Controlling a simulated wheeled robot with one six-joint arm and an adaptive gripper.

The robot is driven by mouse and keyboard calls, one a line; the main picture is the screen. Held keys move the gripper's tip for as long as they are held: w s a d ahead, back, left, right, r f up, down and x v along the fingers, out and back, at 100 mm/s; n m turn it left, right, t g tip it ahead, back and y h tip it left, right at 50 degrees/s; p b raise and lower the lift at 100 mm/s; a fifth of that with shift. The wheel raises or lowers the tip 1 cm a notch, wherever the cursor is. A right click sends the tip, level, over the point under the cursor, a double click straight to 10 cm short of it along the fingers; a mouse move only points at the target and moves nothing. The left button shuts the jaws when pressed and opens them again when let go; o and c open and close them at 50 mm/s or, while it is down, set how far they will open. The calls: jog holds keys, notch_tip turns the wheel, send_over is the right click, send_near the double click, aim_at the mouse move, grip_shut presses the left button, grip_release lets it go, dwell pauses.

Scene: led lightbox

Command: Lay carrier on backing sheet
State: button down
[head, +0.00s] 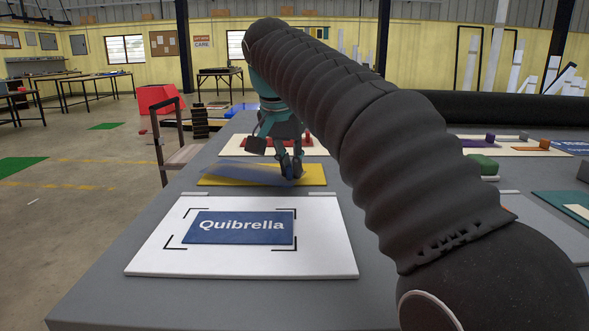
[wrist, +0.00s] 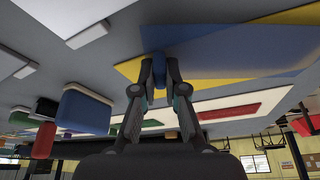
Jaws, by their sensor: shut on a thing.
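My gripper (head: 291,176) is shut on a thin blue sheet, which I take to be the carrier (head: 245,172), at its right end in the head view. The carrier is over a flat yellow sheet (head: 315,177), probably the backing sheet, and is turned at an angle to it. Its left part reaches past the yellow sheet's far edge in the picture. In the wrist view my gripper (wrist: 160,72) pinches a blue piece at the edge of the carrier (wrist: 230,42), with yellow (wrist: 130,68) showing around it. Whether the carrier touches the yellow sheet is unclear.
A white board (head: 160,255) with a blue "Quibrella" panel (head: 240,227) inside corner marks lies in front. Behind is a pale board with a red piece (head: 261,144). A green block (head: 482,165) stands right of my arm. Grey tabletop (head: 95,290) is clear at front left.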

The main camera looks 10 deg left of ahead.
jog(key=shift+f, duration=0.55)
jog(key=shift+f, duration=0.15)
jog(key=c, duration=1.2)
grip_release()
jog(key=shift+v, duration=3.9)
